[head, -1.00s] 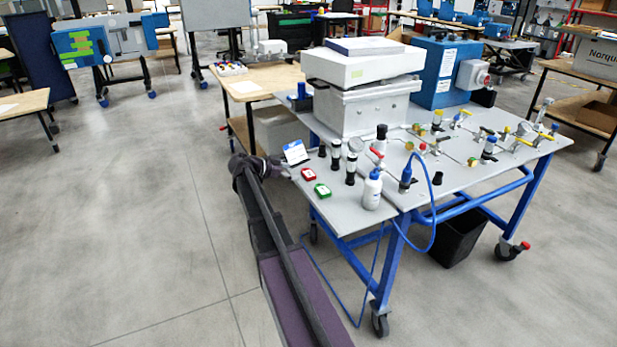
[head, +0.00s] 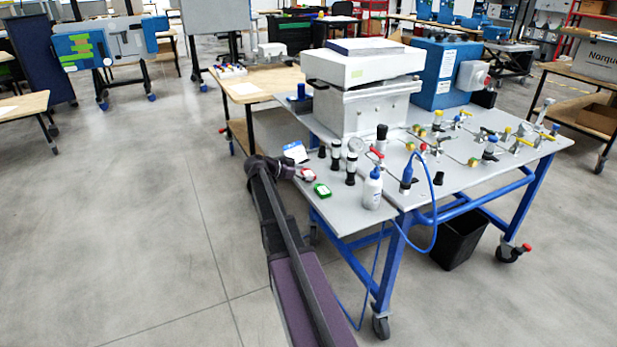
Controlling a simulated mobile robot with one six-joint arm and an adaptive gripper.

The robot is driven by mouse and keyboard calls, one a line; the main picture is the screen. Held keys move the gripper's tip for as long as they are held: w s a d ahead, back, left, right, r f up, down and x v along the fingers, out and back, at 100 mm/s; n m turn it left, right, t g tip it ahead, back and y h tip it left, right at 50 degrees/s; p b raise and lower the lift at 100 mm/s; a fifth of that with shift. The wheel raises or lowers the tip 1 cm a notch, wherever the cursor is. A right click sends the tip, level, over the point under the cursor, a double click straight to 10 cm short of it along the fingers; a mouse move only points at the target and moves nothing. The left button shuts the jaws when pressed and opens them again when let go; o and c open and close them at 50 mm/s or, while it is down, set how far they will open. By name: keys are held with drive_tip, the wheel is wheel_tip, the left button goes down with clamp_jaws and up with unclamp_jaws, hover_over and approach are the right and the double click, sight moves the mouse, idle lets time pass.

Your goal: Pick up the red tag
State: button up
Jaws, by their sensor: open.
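The red tag (head: 309,174) lies on the grey table top (head: 352,217) near its left edge. It is a small red piece with a pale face, and part of it is hidden by my gripper. My gripper (head: 297,172) is at the table's left edge, close beside the red tag on its left. It is open, and the tag lies at its tips. I cannot tell whether they touch or whether the tag is between the fingers.
A green tag (head: 322,190) lies just in front of the red one. A white and blue card (head: 296,152) stands behind. Dark-capped fittings (head: 351,168) and a white bottle (head: 372,190) stand to the right. The floor left of the table is clear.

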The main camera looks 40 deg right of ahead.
idle(0.4)
drive_tip(key=c, duration=0.6)
drive_tip(key=shift+r, duration=0.15)
wheel_tip(320, 180, up, 10)
drive_tip(key=p, duration=1)
idle(0.6)
wheel_tip(320, 180, up, 12)
drive_tip(key=p, duration=1.2)
hover_over(305, 173)
drive_tip(key=shift+s, duration=0.1)
